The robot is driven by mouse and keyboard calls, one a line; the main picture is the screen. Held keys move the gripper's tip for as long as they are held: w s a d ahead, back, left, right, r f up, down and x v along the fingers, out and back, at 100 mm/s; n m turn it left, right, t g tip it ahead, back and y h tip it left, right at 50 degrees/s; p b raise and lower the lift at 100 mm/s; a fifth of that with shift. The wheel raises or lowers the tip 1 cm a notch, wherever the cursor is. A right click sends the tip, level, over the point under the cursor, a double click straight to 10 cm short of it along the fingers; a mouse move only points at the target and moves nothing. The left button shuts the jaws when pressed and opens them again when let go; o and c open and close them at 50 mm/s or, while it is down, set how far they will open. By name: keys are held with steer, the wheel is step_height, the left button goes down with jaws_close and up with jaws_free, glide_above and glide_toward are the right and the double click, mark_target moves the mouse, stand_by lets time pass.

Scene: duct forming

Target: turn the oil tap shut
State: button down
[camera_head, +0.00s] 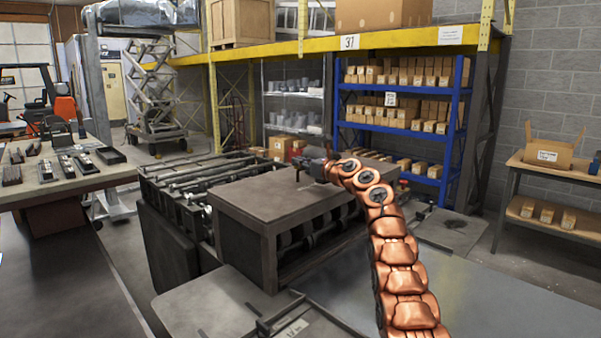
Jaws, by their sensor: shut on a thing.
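My gripper (317,168) is small and dark at the end of my copper-coloured arm, just above the far part of the forming machine's flat brown top (270,195). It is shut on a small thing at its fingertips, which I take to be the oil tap. The tap's shape and the angle of its handle are too small and too covered by the gripper to make out. The machine has open rollers (205,175) on its left side and more rollers under the top.
A workbench with metal parts (62,185) stands at the left. Blue shelves of small boxes (400,97) stand behind the machine. A table with an open carton (550,152) is at the right. My arm crosses over the machine's right side. Grey sheet surface lies in front.

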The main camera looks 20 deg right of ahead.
stand_by(0.3)
steer(key=c, duration=1.2)
jaws_free()
steer(key=shift+s+d, duration=0.15)
steer(key=shift+s+d, duration=0.25)
steer(key=shift+s, duration=0.15)
steer(key=shift+v, duration=5.3)
steer(key=shift+s+a, duration=0.15)
